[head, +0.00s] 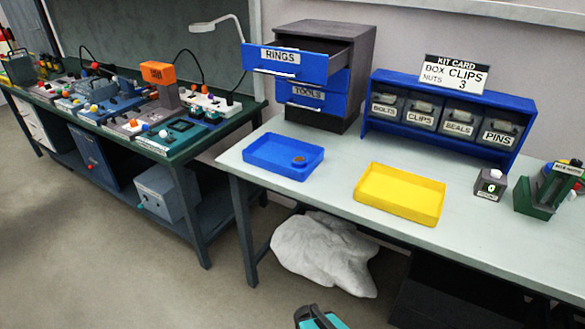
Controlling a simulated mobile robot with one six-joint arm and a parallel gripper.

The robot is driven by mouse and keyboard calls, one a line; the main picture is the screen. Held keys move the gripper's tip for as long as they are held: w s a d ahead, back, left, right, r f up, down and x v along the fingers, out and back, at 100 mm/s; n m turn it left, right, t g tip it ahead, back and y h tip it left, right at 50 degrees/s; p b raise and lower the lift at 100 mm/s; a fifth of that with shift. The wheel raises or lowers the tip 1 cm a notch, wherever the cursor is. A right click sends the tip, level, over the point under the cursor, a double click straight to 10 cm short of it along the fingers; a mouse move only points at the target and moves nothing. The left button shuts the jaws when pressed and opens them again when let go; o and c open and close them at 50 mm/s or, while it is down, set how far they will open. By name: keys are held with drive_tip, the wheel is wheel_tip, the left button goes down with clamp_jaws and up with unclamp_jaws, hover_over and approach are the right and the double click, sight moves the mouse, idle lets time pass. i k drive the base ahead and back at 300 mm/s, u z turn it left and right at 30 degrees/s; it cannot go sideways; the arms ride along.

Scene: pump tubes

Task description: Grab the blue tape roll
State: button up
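I cannot make out a blue tape roll in the head view. A small dark brown round piece (299,161) lies in the shallow blue tray (262,167) on the near workbench; it does not look blue. A dark and teal shape (316,318) is cut off by the bottom edge and looks like part of my arm. Its fingertips do not show clearly, so I cannot tell whether my gripper is open or shut. It appears well apart from the bench top.
The bench (335,165) holds an empty yellow tray (398,197), a drawer cabinet with its open RINGS drawer (290,62), a blue bin rack (440,85), a small grey button box (490,185) and a green holder (540,195). A pale sack (325,253) lies underneath. A cluttered bench (185,140) stands left.

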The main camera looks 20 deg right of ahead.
sight(297, 166)
drive_tip(key=u, duration=0.25)
drive_tip(key=k, duration=0.55)
drive_tip(key=u, duration=0.9)
drive_tip(key=k, duration=0.75)
drive_tip(key=u, duration=0.85)
drive_tip(key=i, duration=1.8)
drive_tip(key=z, duration=1)
drive_tip(key=i, duration=0.7)
drive_tip(key=z, duration=0.35)
